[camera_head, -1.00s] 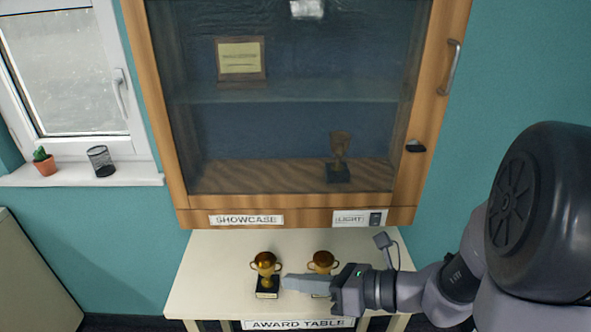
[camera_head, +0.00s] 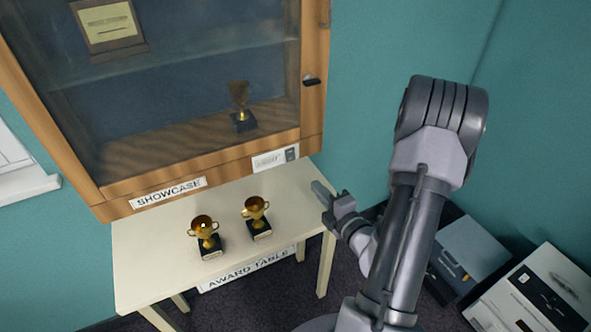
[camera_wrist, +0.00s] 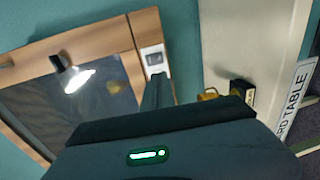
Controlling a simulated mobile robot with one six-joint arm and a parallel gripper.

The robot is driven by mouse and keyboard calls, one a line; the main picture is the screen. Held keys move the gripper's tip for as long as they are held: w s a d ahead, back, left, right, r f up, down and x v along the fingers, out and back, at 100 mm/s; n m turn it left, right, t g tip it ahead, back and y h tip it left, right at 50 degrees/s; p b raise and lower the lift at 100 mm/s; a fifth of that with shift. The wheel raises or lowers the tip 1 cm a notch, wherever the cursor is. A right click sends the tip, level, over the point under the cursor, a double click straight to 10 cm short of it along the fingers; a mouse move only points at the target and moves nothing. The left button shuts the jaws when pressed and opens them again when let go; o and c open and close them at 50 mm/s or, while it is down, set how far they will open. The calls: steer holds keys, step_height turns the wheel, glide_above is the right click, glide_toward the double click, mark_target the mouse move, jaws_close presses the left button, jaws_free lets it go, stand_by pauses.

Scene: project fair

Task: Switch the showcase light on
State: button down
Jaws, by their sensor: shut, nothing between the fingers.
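The showcase (camera_head: 180,178) is a wooden wall cabinet with a glass door. Its light switch (camera_head: 291,154) is a small grey plate beside a white label on the lower right frame. In the wrist view the switch (camera_wrist: 154,58) sits just beyond my fingertips. My gripper (camera_head: 321,190) is shut and empty, right of and below the switch in the head view, apart from it. The closed fingers (camera_wrist: 158,92) also show in the wrist view.
The award table (camera_head: 150,262) stands below the showcase with two gold trophies (camera_head: 205,235) (camera_head: 256,215) on it. A third trophy (camera_head: 241,105) and a framed certificate (camera_head: 108,28) are behind the glass. Boxes (camera_head: 470,250) stand on the floor at the right.

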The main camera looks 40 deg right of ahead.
mark_target(291, 160)
steer(key=b+x, duration=0.6)
steer(key=x, duration=0.6)
steer(key=shift+w+f+b, duration=0.1)
steer(key=shift+f+b, duration=0.05)
steer(key=shift+b, duration=0.2)
steer(key=shift+w+d, duration=0.1)
steer(key=shift+w, duration=0.4)
steer(key=shift+w, duration=0.15)
steer(key=shift+f+p, duration=0.1)
steer(key=shift+p, duration=0.2)
